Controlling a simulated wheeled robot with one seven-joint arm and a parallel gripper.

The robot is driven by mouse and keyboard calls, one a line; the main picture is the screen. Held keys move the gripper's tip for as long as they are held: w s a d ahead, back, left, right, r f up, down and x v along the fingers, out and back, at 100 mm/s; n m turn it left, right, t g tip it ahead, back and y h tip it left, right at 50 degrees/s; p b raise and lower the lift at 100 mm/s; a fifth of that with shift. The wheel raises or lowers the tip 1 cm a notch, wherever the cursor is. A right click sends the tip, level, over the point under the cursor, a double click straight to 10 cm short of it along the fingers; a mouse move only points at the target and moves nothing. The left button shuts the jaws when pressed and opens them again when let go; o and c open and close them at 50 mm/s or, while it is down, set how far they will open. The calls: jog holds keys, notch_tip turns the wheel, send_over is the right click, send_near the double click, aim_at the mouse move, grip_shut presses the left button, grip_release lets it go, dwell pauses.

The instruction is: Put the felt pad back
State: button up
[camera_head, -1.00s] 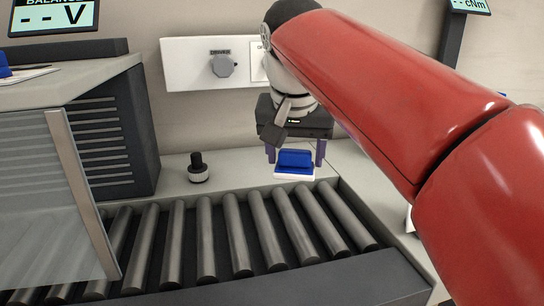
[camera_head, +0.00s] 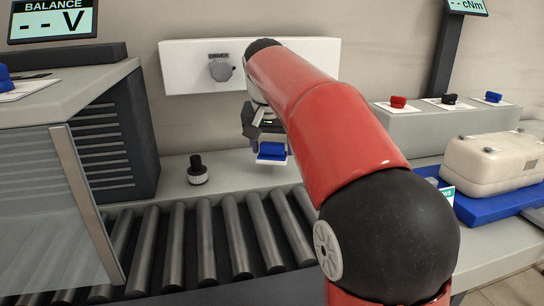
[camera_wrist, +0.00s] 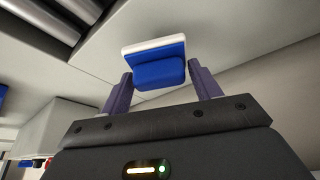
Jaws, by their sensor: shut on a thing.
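The felt pad is a blue block on a thin white slab. It shows in the head view (camera_head: 271,151) above the back counter, behind the rollers, and in the wrist view (camera_wrist: 160,72). My gripper (camera_wrist: 160,84) is shut on its blue block, with one dark purple finger on each side. In the head view my gripper (camera_head: 268,143) is partly hidden by its own wrist. The white slab faces away from my palm. Whether the slab clears the counter is hard to tell.
A black knob (camera_head: 197,170) stands left on the counter. The roller conveyor (camera_head: 205,240) runs in front. A driver panel (camera_head: 190,68) is on the wall. At right, a grey block (camera_head: 430,125) bears red, black and blue handles; a cream case (camera_head: 495,160) lies on a blue tray (camera_head: 500,205).

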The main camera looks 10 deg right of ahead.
aim_at(272, 155)
jog(key=shift+w+f, duration=0.2)
jog(key=shift+f, duration=1.25)
jog(key=shift+f, duration=0.2)
jog(key=o, duration=1)
jog(key=shift+r, duration=0.1)
